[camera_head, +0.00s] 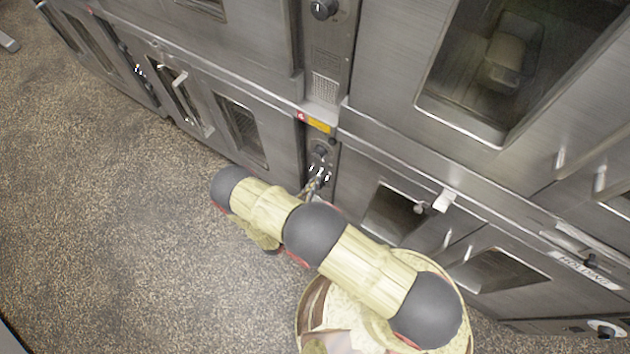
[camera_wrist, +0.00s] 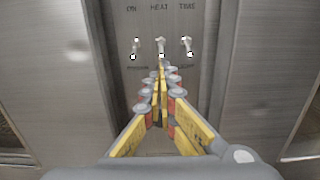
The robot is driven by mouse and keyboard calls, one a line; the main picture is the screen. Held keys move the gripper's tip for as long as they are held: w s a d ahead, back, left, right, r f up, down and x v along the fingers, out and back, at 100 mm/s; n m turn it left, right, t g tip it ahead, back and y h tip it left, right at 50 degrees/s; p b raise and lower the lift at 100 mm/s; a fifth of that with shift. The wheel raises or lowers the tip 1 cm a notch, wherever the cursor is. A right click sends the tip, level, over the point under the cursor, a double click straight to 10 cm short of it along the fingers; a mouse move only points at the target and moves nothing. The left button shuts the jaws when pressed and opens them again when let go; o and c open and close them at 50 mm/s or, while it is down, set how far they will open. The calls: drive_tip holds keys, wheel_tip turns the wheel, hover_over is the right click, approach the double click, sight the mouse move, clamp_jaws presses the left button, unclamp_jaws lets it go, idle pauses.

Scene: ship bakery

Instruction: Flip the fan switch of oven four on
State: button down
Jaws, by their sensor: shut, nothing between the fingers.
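A narrow metal control panel (camera_wrist: 170,20) fills the middle of the wrist view. It carries three small toggle switches in a row: a left one (camera_wrist: 135,48), a middle one (camera_wrist: 161,47) and a right one (camera_wrist: 187,46). The labels above are small; the middle seems to read HEAT, the left is unclear. I cannot tell which way each lever is set. My gripper (camera_wrist: 160,74) is shut and empty, its fingertips just below the middle switch; contact cannot be told. In the head view my gripper (camera_head: 314,184) is at the lower panel (camera_head: 320,152), partly hidden by my arm. No oven number is readable.
Steel oven doors with windows flank the panel, including a lower left door (camera_head: 245,130) and a lower right door (camera_head: 395,205). A yellow sticker (camera_head: 318,125) is above the panel. Another switch panel (camera_head: 140,72) is farther left. Speckled floor (camera_head: 110,220) is clear.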

drive_tip(key=shift+s+a+r+g+y+p, duration=0.1)
drive_tip(key=shift+r+g+y+p, duration=0.15)
drive_tip(key=shift+g+y+p, duration=0.4)
drive_tip(key=shift+s+a+r+p, duration=0.15)
drive_tip(key=shift+s+r+p, duration=0.1)
drive_tip(key=shift+p, duration=0.9)
drive_tip(key=g+y+p, duration=0.1)
drive_tip(key=p, duration=0.1)
drive_tip(key=r+g+y+p, duration=0.1)
drive_tip(key=p, duration=0.1)
drive_tip(key=r+g+y+p, duration=0.1)
drive_tip(key=g+p, duration=0.1)
drive_tip(key=p, duration=0.1)
drive_tip(key=shift+s+a+r, duration=0.25)
drive_tip(key=shift+s+a, duration=0.1)
drive_tip(key=shift+r+p, duration=0.4)
drive_tip(key=shift+r, duration=0.4)
drive_tip(key=shift+r, duration=0.1)
